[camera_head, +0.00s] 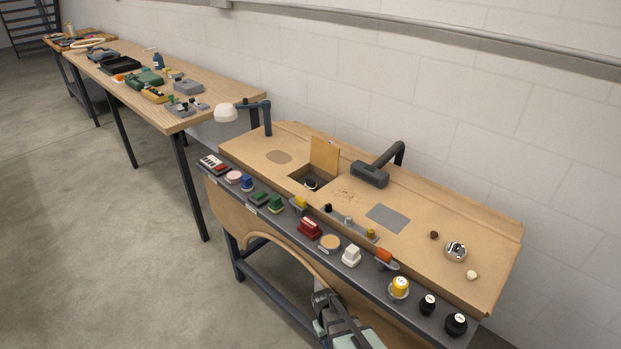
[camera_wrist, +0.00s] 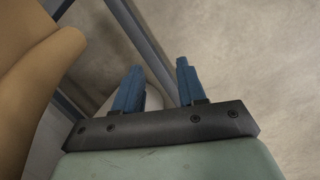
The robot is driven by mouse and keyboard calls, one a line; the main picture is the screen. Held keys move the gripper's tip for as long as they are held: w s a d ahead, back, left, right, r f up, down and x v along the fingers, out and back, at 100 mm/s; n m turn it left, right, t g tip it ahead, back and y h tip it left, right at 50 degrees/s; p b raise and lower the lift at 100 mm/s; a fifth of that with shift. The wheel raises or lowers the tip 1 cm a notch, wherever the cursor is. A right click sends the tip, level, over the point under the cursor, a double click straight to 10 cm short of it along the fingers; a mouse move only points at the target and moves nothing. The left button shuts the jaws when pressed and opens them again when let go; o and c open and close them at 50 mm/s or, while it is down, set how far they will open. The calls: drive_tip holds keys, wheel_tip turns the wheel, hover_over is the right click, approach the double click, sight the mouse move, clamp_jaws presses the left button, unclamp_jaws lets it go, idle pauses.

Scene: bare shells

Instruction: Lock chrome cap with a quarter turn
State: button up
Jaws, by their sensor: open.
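A small round shiny silver piece (camera_head: 456,252) with dark and white patches sits on the right part of the workbench top (camera_head: 405,250). It looks like the chrome cap, but it is too small to tell its lock marks or turn angle. My gripper (camera_wrist: 157,82) has two blue fingers standing well apart, open with nothing between them. In the head view, my arm's end is low at the bottom, in front of the bench and well apart from the silver piece. The wrist view shows floor and bench parts, not the cap.
A dark front rail (camera_head: 275,218) carries several stamps and round jars. A brown knob (camera_head: 434,235) and a white piece (camera_head: 472,275) flank the silver piece. A dark press-like tool (camera_head: 370,174) and an open lid (camera_head: 324,154) stand farther left. The bench front curves inward.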

drive_tip(key=w+a+r+n+t, duration=0.2)
drive_tip(key=w+a+r+t, duration=0.1)
drive_tip(key=w+a+r, duration=0.7)
drive_tip(key=w+a+r+n+t, duration=0.3)
drive_tip(key=w+a+r, duration=0.3)
drive_tip(key=w+a, duration=0.65)
drive_tip(key=w+a+r+n+t+y, duration=0.15)
drive_tip(key=w+a+r, duration=0.35)
drive_tip(key=a+r, duration=0.65)
drive_tip(key=w+a+r+n+t+y, duration=0.15)
drive_tip(key=w+a+r, duration=0.55)
drive_tip(key=r, duration=0.7)
wheel_tip(320, 180, up, 9)
drive_tip(key=m+g+h, duration=0.1)
drive_tip(key=m+g, duration=0.2)
drive_tip(key=g, duration=0.4)
hover_over(310, 180)
wheel_tip(310, 180, down, 13)
drive_tip(key=shift+d+f, duration=0.1)
drive_tip(key=shift+f, duration=0.05)
